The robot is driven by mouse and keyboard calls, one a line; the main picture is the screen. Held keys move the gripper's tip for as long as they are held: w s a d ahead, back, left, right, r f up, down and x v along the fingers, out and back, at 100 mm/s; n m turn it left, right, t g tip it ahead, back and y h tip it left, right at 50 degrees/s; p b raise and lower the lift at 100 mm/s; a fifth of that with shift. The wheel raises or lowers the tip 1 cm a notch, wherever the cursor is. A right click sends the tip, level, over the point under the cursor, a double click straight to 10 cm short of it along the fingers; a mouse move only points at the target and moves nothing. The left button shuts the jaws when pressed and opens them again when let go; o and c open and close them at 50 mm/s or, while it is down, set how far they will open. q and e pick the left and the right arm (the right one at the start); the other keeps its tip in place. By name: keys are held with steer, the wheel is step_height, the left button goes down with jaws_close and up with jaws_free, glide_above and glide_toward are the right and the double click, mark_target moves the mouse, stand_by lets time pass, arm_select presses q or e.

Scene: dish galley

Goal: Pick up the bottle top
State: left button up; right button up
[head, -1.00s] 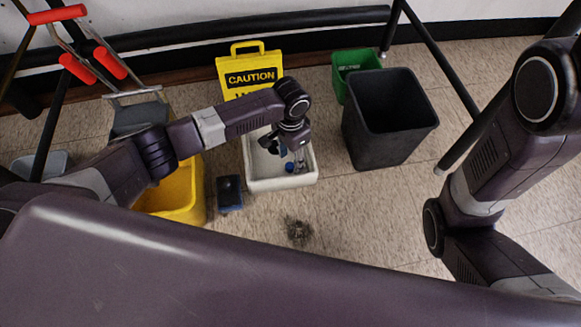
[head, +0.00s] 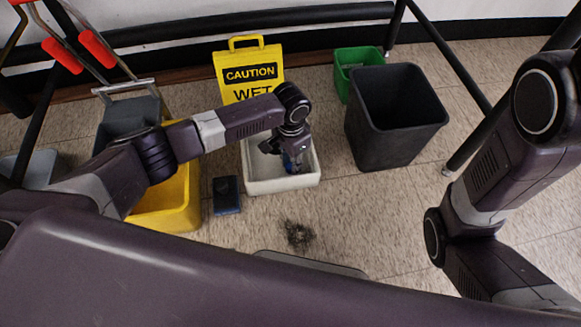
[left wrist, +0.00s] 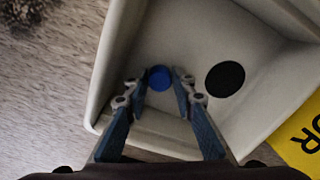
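The bottle top (left wrist: 159,78) is a small round blue disc on the floor of a white basin (left wrist: 185,30). The basin also shows in the head view (head: 284,185). My left gripper (head: 292,164) reaches down inside the basin in the head view. In the left wrist view the fingers of the left gripper (left wrist: 158,84) are spread, with the bottle top between their tips and gaps on its sides. In the head view the gripper largely hides the bottle top. My right gripper is out of view.
A black disc (left wrist: 225,79) is on the basin floor beside the bottle top. A yellow caution sign (head: 249,72) stands behind the basin, a dark bin (head: 397,118) right, a yellow bucket (head: 180,205) and blue sponge-like block (head: 226,195) left. A dark tangle (head: 298,235) lies in front.

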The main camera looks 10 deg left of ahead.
arm_select(q)
steer(key=shift+c, duration=1)
steer(key=shift+r, duration=0.1)
